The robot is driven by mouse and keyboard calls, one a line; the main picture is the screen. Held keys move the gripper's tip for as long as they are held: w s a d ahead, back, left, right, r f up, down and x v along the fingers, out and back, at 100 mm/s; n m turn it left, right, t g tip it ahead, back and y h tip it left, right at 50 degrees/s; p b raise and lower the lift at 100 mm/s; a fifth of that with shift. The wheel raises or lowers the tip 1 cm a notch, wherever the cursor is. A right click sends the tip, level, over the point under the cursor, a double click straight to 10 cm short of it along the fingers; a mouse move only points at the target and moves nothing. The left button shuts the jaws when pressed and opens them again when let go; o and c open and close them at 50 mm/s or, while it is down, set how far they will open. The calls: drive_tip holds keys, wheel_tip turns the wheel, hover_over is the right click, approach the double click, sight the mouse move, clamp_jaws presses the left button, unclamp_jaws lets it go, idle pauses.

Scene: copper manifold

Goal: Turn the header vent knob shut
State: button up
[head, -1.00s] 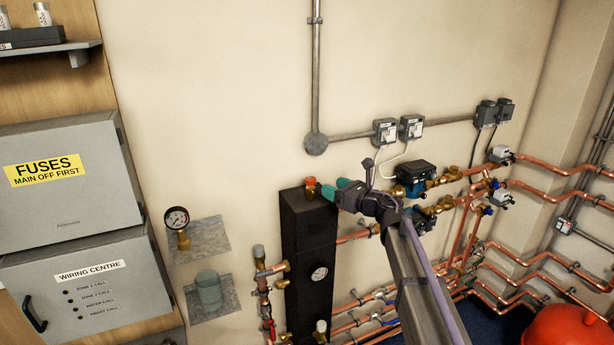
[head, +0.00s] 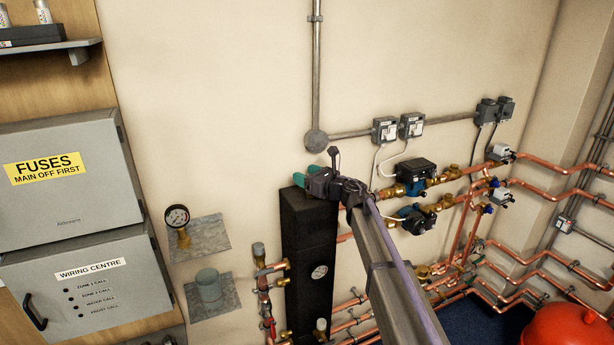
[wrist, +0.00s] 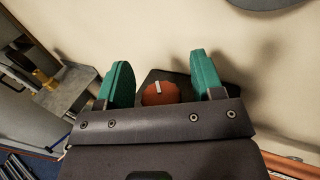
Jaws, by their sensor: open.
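The header vent knob (wrist: 160,94) is a round orange-red knob with a pale bar across it, on top of the black header (head: 309,235). In the wrist view the knob lies between the two green fingers of my gripper (wrist: 163,80), with a gap on each side. In the head view my gripper (head: 298,174) is over the top of the header and hides the knob. The gripper is open and holds nothing. I cannot tell how far the fingertips are above or around the knob.
Copper pipes and pumps (head: 415,175) are right of the header, partly behind my arm.

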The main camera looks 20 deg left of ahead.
drive_tip(key=shift+c, duration=0.2)
drive_tip(key=c, duration=0.9)
drive_tip(key=shift+m+t, duration=0.3)
drive_tip(key=shift+t, duration=0.1)
drive_tip(key=m+t+h, duration=0.1)
drive_tip(key=t, duration=0.1)
drive_tip(key=m+t+h, duration=0.2)
drive_tip(key=shift+w+d, duration=0.1)
drive_tip(key=shift+d, duration=0.05)
drive_tip(key=shift+w+d+m+t+h, duration=0.1)
drive_tip(key=shift+w+m+t+h, duration=0.05)
drive_tip(key=shift+m+t+h, duration=0.85)
drive_tip(key=shift+w+d+m+t+h, duration=0.1)
drive_tip(key=shift+m+t+h, duration=0.8)
drive_tip(key=shift+t+h, duration=0.15)
drive_tip(key=shift+h, duration=0.35)
